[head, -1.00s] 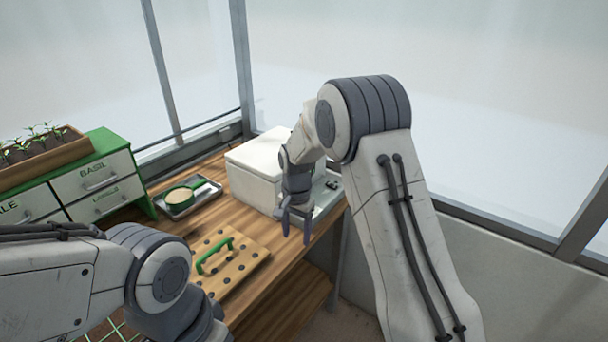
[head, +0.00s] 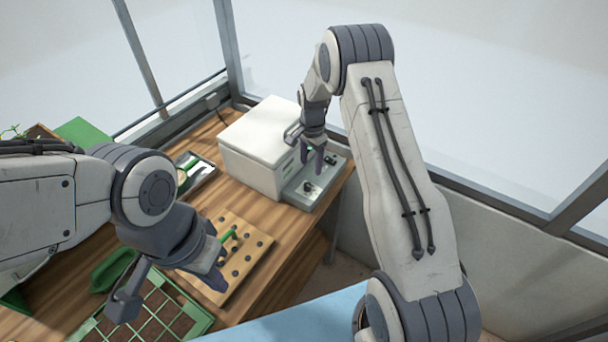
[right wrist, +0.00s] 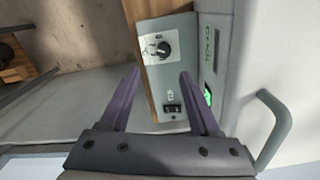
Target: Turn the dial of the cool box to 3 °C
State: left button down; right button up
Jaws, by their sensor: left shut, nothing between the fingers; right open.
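The white cool box (head: 258,140) stands at the far right of the bench, its lid down. Its grey control panel (head: 325,183) sits at its right side. The black dial (head: 309,187) is on the panel's near part. In the right wrist view the dial (right wrist: 163,49) sits on a white scale plate, with a black switch (right wrist: 172,108) nearer. The scale marks are too small to read. My right gripper (head: 313,160) is open and empty above the panel, apart from the dial. My left gripper (head: 215,282) is shut and empty over the board's near edge.
A wooden board with holes and a green handle (head: 228,237) lies mid-bench. A metal tray (head: 200,178) is behind it. A green gridded seed tray (head: 190,318) is at the front left. The cool box's grey handle (right wrist: 277,130) sticks out near my right gripper. Window frames stand behind.

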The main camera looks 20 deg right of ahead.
aim_at(307, 184)
jog(key=f+p, duration=0.1)
jog(key=f, duration=0.1)
jog(key=f+p, duration=0.1)
jog(key=f, duration=0.2)
jog(key=a+f+p, duration=0.1)
jog(key=f, duration=0.2)
jog(key=shift+w, duration=0.15)
jog(key=shift+f+p, duration=0.35)
jog(key=shift+f, duration=0.35)
grip_shut()
